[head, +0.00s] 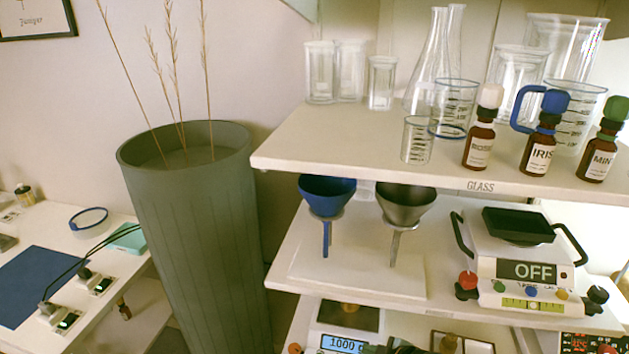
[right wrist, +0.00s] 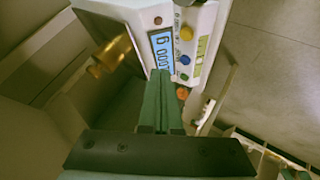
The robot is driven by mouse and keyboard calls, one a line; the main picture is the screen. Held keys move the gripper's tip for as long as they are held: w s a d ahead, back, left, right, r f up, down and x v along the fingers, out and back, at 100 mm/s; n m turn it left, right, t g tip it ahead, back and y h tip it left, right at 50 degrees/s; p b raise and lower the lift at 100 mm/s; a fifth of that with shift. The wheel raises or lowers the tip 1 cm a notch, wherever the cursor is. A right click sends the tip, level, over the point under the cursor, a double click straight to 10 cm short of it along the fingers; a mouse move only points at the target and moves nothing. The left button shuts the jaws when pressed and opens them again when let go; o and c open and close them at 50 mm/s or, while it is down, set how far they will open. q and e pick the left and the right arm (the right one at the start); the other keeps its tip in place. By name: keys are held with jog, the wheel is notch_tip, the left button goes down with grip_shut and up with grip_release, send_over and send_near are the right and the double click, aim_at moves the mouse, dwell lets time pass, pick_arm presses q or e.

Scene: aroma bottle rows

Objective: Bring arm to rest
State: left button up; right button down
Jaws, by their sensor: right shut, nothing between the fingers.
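My right gripper (right wrist: 160,80) shows in the right wrist view with its two green fingers together and nothing between them. Its tips point toward the white scale (right wrist: 205,45), whose blue display shows sideways; I cannot tell whether they touch it. A brass-coloured piece (right wrist: 108,55) is left of the display. In the head view the scale (head: 347,318) stands on the low shelf, its display reading about 1000 g. A dark part, likely of my right gripper (head: 395,347), shows at the bottom edge beside it. My left gripper is not in view.
The shelf unit (head: 330,152) holds glassware and three brown bottles on top. Below are a blue funnel (head: 326,190), a grey funnel (head: 405,203) and a second scale (head: 527,270) reading OFF. A tall green planter (head: 195,250) stands left, beside a low white table (head: 110,318).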

jog(key=s+a+f+m+y, duration=0.2)
jog(key=s+a+m, duration=0.1)
jog(key=s+a, duration=0.4)
jog(key=s+d+m+h, duration=0.1)
jog(key=s+d+m, duration=0.1)
jog(key=s, duration=0.3)
jog(key=s+d+f+m+h, duration=0.1)
jog(key=s+d+m, duration=0.2)
jog(key=s, duration=0.3)
jog(key=s+d+m+t+h, duration=0.1)
jog(key=s+d+m, duration=0.2)
jog(key=s, duration=0.3)
jog(key=shift+f+m+h, duration=0.3)
jog(key=shift+f+m, duration=0.1)
jog(key=shift+m, duration=0.1)
jog(key=shift+s, duration=0.15)
dwell(0.9)
